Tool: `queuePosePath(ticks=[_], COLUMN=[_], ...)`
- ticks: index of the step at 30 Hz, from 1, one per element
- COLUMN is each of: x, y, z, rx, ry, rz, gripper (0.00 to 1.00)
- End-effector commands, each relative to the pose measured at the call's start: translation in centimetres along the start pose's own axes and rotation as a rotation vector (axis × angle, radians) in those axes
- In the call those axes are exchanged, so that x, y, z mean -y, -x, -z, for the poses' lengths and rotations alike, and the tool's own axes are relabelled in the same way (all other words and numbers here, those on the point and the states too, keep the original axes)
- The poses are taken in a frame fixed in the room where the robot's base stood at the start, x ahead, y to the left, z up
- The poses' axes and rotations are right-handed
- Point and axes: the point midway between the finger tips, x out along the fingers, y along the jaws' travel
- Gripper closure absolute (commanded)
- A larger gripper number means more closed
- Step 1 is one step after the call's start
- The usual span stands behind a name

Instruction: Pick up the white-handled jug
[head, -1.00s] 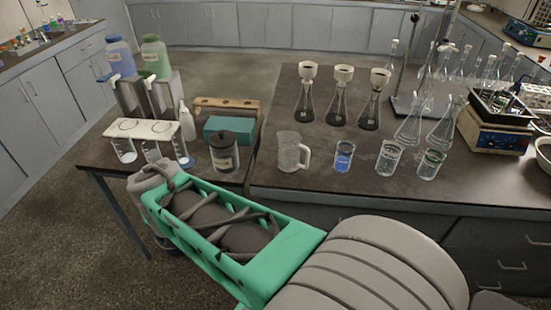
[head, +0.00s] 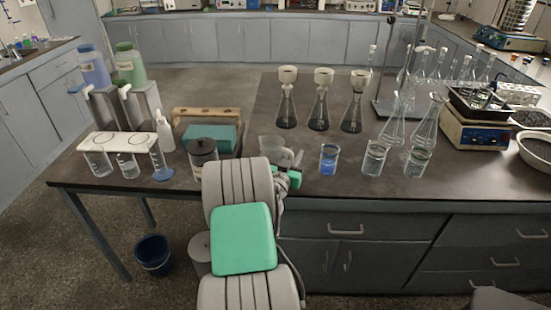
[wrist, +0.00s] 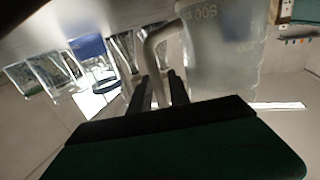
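The white-handled jug (head: 272,148) is a clear, frosted measuring jug standing near the front edge of the dark bench. In the head view my arm hides its lower part and most of its handle. In the wrist view its graduated body (wrist: 222,55) fills the upper right, with its pale handle (wrist: 156,50) to the left. My gripper (wrist: 161,90) has its two dark fingers close on either side of the handle's lower part and looks shut on it. In the head view the fingers are hidden behind my wrist.
A dark-lidded jar (head: 203,158) stands close left of the jug, and a blue-filled beaker (head: 329,159) close right. Glass beakers (head: 375,158) stand farther right. Flasks with funnels (head: 321,103) stand behind. A teal box (head: 211,138) lies back left.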

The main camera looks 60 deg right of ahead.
Motion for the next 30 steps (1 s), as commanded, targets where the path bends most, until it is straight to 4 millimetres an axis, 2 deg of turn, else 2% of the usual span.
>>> queuePosePath(ticks=[3,8,17,30], x=[-0.02,0.04,0.05,0.06], y=[-1.00,-1.01,-0.98,-0.97], z=[0.04,-0.03,-0.02,-0.01], rx=[0.000,0.000,0.000,0.001], ry=[0.000,0.000,0.000,0.000], rz=[0.000,0.001,0.001,0.001], gripper=[0.77,0.77,1.00,1.00])
